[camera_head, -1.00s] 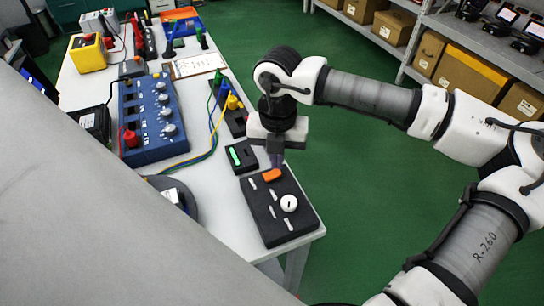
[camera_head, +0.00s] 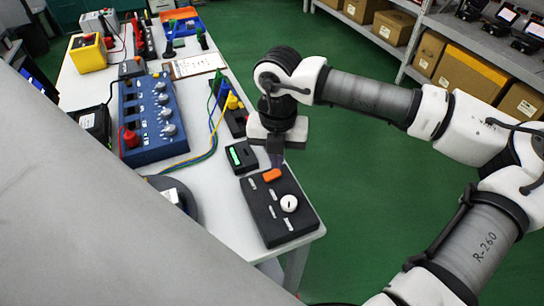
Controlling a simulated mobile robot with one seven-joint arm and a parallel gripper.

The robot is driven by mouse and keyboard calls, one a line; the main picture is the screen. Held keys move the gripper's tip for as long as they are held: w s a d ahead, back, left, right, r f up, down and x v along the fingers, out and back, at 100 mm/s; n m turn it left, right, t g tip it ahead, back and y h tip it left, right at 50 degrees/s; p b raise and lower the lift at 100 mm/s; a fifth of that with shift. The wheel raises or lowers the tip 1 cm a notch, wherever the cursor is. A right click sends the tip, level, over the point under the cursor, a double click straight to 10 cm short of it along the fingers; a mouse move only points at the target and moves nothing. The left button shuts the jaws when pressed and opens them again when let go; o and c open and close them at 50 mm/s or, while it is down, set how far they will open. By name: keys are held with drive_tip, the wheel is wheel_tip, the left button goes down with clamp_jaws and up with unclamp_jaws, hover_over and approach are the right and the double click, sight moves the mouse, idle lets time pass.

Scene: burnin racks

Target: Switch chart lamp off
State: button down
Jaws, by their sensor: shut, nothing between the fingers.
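A black control box (camera_head: 277,228) lies at the near right corner of the white table. It carries an orange rocker switch (camera_head: 272,175) at its far edge, a white round knob (camera_head: 289,203) and several pale label strips. My gripper (camera_head: 277,160) points down just above and beside the orange switch, its fingers shut and empty. I cannot tell whether the fingertips touch the switch. No lamp that I can clearly identify as the chart lamp shows.
A small black box with a green display (camera_head: 241,157) sits left of my gripper. A blue instrument with knobs (camera_head: 153,120), cables and a yellow box (camera_head: 87,53) crowd the white table (camera_head: 218,200). Shelves with cartons (camera_head: 468,77) stand at the back right. Green floor lies between.

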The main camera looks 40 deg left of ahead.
drive_tip(key=shift+f+b, duration=1)
drive_tip(key=shift+b, duration=0.1)
idle(0.4)
drive_tip(key=shift+r+p, duration=1.5)
drive_tip(key=shift+r, duration=2.05)
